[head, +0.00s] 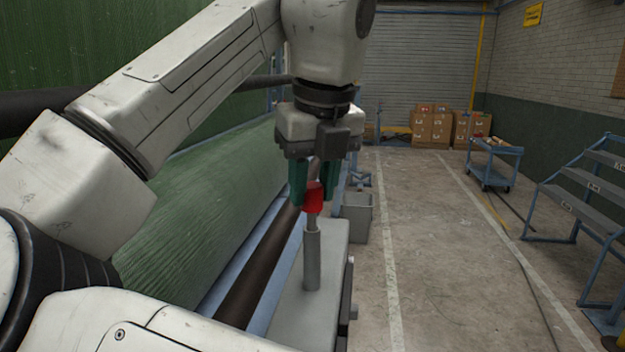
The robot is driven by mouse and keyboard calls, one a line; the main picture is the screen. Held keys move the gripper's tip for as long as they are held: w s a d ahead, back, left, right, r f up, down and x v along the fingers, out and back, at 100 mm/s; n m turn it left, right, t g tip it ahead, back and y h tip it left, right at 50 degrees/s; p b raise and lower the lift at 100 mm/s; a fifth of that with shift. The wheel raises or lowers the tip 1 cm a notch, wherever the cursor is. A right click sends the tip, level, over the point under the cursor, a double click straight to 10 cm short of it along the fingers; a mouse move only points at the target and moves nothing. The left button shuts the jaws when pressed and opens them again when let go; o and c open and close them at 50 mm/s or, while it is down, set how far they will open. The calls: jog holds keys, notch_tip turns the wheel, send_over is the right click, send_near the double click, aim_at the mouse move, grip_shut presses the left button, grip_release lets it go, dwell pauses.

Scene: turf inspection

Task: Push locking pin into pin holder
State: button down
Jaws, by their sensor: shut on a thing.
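The locking pin (313,200) has a red head and a thin metal shaft. My gripper (308,190) is shut on the red head with its green fingers and points down. The pin stands upright, with its shaft directly above the pin holder (312,262), a grey upright tube on a grey box-like surface. The lower shaft meets the tube's top in the picture. I cannot tell how deep the pin sits inside the tube.
A large green turf roll (200,215) lies to the left, with a dark bar beside it. A grey bin (357,217) stands behind the grey box (325,300). A blue cart (495,163) and blue steps (590,200) stand right. The floor between is clear.

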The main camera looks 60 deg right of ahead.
jog(key=shift+f, duration=0.3)
